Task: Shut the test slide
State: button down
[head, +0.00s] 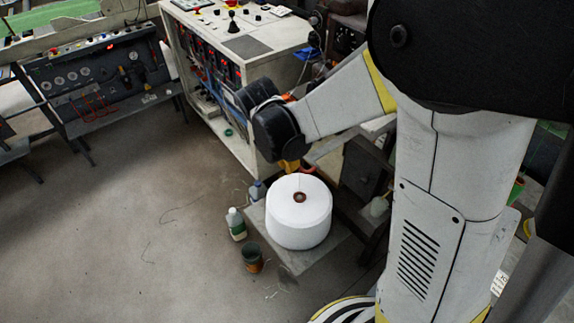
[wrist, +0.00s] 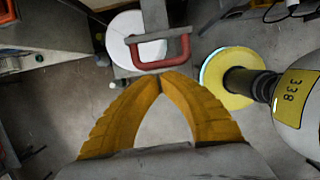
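My gripper (head: 291,167) points down beside the dark machine frame, above and behind the white roll. In the wrist view its two yellow fingers (wrist: 160,82) meet at the tips, with nothing seen between them. A red C-shaped handle (wrist: 163,65) on a grey bar (wrist: 155,20) lies just beyond the fingertips; I take this for the test slide. Whether the tips touch the handle I cannot tell. A bit of the red handle (head: 309,169) shows right of the gripper in the head view. How far the slide stands out is hidden.
The white roll (head: 299,221) sits on a low grey plate (head: 326,257). A white bottle (head: 236,224) and a dark can (head: 252,259) stand left of it. A control cabinet (head: 245,45) stands behind. Bare floor (head: 140,230) lies to the left.

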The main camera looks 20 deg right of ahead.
jog(key=w+d, duration=0.3)
jog(key=d, duration=0.6)
jog(key=w+d, duration=0.3)
jog(key=d, duration=0.6)
jog(key=w+d, duration=0.3)
jog(key=d, duration=0.7)
jog(key=shift+a, duration=0.1)
